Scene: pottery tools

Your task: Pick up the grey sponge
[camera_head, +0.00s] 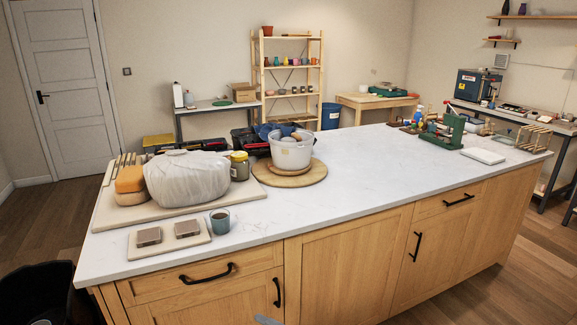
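I cannot pick out a clearly grey sponge. Two small grey-brown blocks, a left one (148,237) and a right one (187,229), lie apart on a pale board (165,247) at the counter's front left; I cannot tell whether either is the sponge. An orange sponge-like block (130,179) rests on a tan piece at the left end of a larger board.
The white counter (370,180) is clear in its middle. A blue-grey cup (220,221) stands beside the small board. Behind are a plastic-wrapped lump (187,179), a jar (239,166) and a white bucket (292,152) on a round wooden board. Green equipment (448,130) stands far right.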

